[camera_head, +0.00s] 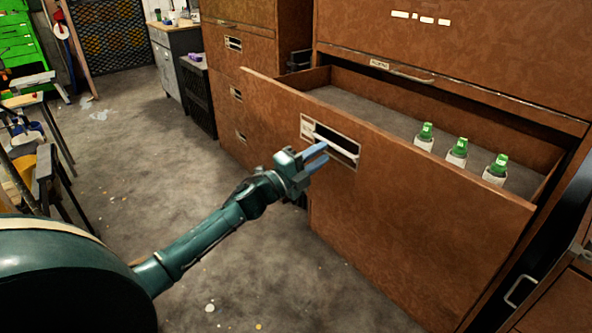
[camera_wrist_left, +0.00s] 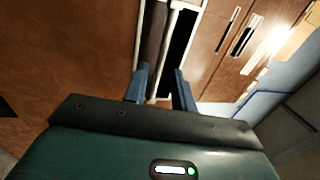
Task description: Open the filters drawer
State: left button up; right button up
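A large brown drawer (camera_head: 400,205) stands pulled out of the brown cabinet. Several things show inside, including green-capped bottles (camera_head: 457,152) along its right part. Its front has a pale-framed recess with a bar handle (camera_head: 338,146). My left gripper (camera_head: 315,158) is in front of this handle, its two blue fingers apart. In the left wrist view the fingers (camera_wrist_left: 160,90) are spread with the pale handle bar (camera_wrist_left: 168,45) running between them; I cannot tell whether they touch it. My right gripper is in neither view. The small label beside the handle is too small to read.
Another closed drawer front (camera_head: 470,40) with a small label plate is above the open drawer. More brown drawers (camera_head: 235,90) stand to the left. A grey cabinet (camera_head: 180,55) is farther back. The concrete floor (camera_head: 130,150) left of the drawer is mostly clear.

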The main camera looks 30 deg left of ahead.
pick_arm(q)
jog(key=v, duration=0.8)
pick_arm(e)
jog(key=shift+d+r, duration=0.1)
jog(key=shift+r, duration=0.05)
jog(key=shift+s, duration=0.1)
